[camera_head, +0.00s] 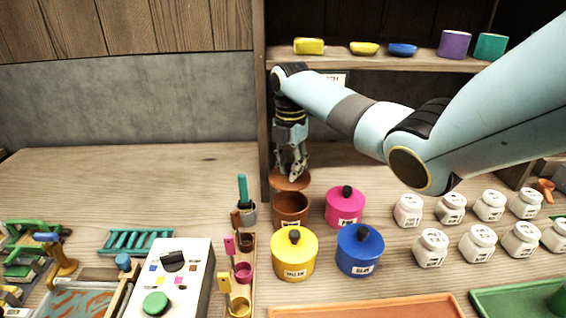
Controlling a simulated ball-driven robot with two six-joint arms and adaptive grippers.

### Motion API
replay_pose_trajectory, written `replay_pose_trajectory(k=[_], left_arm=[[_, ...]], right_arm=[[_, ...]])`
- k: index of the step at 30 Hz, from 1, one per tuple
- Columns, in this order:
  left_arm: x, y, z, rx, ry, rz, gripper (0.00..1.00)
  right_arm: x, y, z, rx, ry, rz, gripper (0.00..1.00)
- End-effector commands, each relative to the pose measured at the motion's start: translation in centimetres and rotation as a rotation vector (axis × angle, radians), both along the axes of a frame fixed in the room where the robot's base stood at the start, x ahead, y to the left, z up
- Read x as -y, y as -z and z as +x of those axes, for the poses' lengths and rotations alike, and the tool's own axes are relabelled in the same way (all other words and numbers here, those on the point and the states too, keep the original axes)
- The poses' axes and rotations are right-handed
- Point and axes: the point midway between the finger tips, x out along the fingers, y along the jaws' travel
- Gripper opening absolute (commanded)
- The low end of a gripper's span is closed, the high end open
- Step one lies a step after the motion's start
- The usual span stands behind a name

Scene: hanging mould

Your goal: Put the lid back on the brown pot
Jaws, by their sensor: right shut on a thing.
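The brown pot (290,212) stands on the table behind the yellow pot, its dark inside showing at the top. The brown lid (284,185) is just above and behind the pot's far rim, apart from a full seat on it. My right gripper (292,172) points down and is shut on the lid, most likely by its knob, which the fingers hide. My left gripper is not in view.
A yellow pot (294,252), a blue pot (360,250) and a pink pot (344,206) stand lidded close by. A narrow wooden rack (246,262) with small cups is just left. Several white jars (430,247) stand right. The table at back left is clear.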

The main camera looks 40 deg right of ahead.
Motion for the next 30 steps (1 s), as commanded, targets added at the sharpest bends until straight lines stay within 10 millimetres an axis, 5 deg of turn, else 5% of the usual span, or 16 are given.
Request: replay_pose_trajectory(k=[17, 30], left_arm=[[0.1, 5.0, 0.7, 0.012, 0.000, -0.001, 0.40], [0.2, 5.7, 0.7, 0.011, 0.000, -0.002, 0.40]], right_arm=[[0.0, 4.5, -0.1, -0.001, 0.000, 0.000, 0.00], [0.0, 6.3, 0.0, 0.000, 0.000, 0.000, 0.00]])
